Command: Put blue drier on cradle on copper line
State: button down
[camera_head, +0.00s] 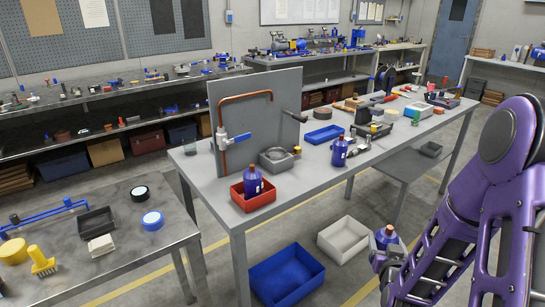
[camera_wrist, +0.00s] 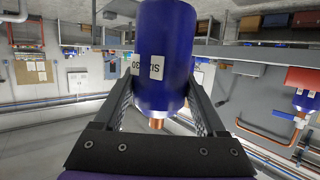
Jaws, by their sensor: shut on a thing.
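My gripper (camera_head: 389,252) is shut on a blue drier (camera_head: 386,236) with a copper-coloured end. It holds the drier in the air off the front right of the grey bench. In the wrist view the drier (camera_wrist: 163,45), with a white label, fills the space between the fingers. A copper line (camera_head: 245,97) runs on an upright grey panel (camera_head: 275,105), with a blue-handled valve (camera_head: 236,138) low on its left. A grey round holder (camera_head: 277,158) stands before the panel. I cannot tell whether this is the cradle.
A similar blue drier (camera_head: 252,184) stands in a red tray (camera_head: 237,196), and another drier (camera_head: 339,152) stands on the bench. A blue tray (camera_head: 322,136) lies behind it. A blue bin (camera_head: 287,279) and a grey bin (camera_head: 342,240) are on the floor.

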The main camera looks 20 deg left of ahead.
aim_at(277, 154)
jog(key=k+u, duration=0.15)
jog(key=u, duration=1.95)
jog(key=l+u, duration=0.3)
jog(key=i+l+u, duration=0.1)
jog(key=u, duration=0.15)
jog(key=l, duration=0.75)
